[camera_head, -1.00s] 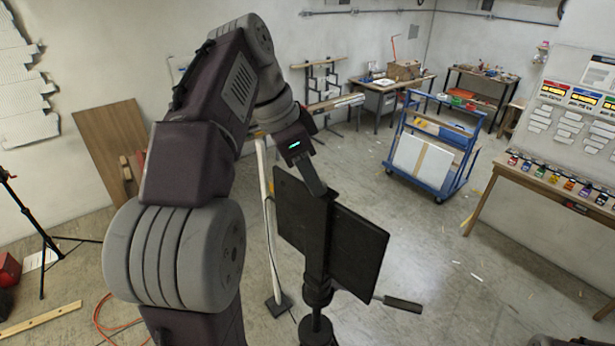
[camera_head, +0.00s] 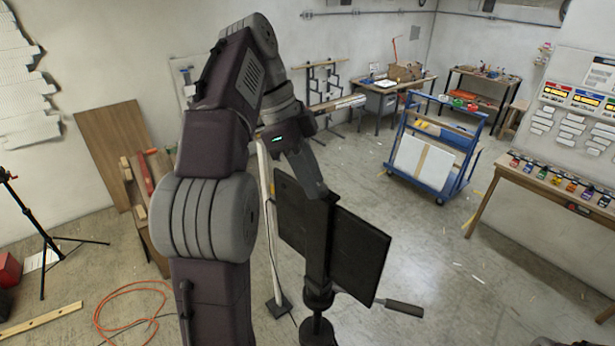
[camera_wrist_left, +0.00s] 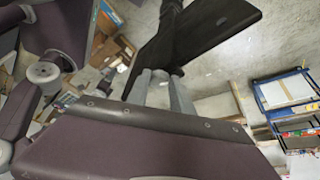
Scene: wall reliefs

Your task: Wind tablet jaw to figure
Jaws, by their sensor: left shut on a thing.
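A black tablet (camera_head: 360,258) stands upright, seen from its back, in a dark holder (camera_head: 318,262) on a stand. The holder's vertical bar runs up the middle of the tablet, and its upper jaw is at the tablet's top edge. My left gripper (camera_head: 324,196) comes down from the upper left and is shut at the top of this bar, on the jaw end. The left wrist view shows the fingers (camera_wrist_left: 162,88) close together against the dark holder, with the tablet (camera_wrist_left: 205,35) behind. The fingers hide the exact grip.
A handle (camera_head: 400,307) sticks out right below the tablet. A thin pale pole on a dark foot (camera_head: 279,305) stands close left of it. A blue cart (camera_head: 435,150), workbenches and a right-hand table (camera_head: 545,190) stand farther off. Floor between is mostly clear.

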